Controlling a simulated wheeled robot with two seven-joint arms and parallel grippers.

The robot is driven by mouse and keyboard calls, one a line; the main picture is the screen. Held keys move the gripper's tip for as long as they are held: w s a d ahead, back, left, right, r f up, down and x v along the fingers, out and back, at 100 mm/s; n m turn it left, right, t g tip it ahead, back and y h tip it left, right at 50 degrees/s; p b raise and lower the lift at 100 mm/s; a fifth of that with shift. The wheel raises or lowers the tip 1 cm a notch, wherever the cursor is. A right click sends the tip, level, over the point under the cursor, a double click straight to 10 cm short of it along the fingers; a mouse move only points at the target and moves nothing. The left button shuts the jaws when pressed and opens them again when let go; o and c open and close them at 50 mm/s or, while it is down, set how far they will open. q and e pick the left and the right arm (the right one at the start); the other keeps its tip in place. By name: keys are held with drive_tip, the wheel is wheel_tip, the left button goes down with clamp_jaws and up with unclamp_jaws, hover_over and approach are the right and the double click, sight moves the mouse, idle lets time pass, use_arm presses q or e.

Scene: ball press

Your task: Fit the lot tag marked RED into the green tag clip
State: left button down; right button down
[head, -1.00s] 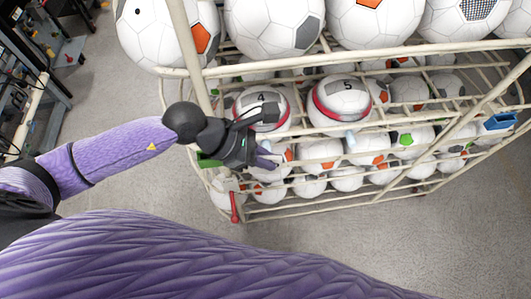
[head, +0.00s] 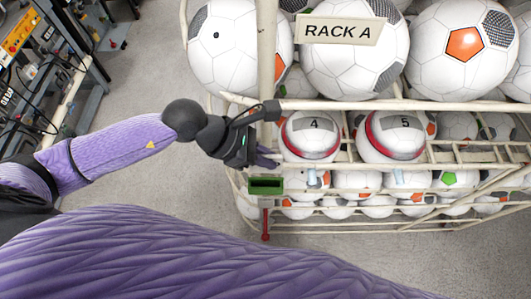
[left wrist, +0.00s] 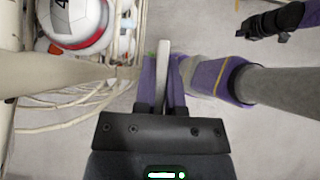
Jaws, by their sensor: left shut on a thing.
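My left gripper (head: 268,156) is beside the rack's left front post, above and slightly left of the green tag clip (head: 266,185). In the left wrist view its purple fingers (left wrist: 163,85) are shut on a thin pale piece (left wrist: 164,72), seen edge-on. This looks like the lot tag; no marking on it can be read. The held piece does not show clearly in the head view. The green clip is a small box with a dark opening on the lower left of the rack. A black gripper, apparently my right one (left wrist: 262,32), shows at the upper right of the wrist view.
The cream rack (head: 345,104) holds several footballs, with a RACK A sign (head: 340,30) on top. Ball 4 (head: 312,136) and ball 5 (head: 392,136) sit close right of my left gripper. A red tag-like piece (head: 266,225) hangs below the clip. Floor is open left.

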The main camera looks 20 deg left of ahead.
sight(272, 172)
use_arm(q)
wheel_tip(272, 172, down, 4)
drive_tip(key=b, duration=0.3)
drive_tip(key=shift+f+b, duration=0.5)
drive_tip(key=shift+r, duration=0.1)
idle(0.9)
drive_tip(key=shift+f+b, duration=2.55)
drive_tip(key=shift+f, duration=0.05)
drive_tip(key=c, duration=0.6)
unclamp_jaws()
drive_tip(key=shift+c, duration=0.2)
drive_tip(key=shift+a+r, duration=0.1)
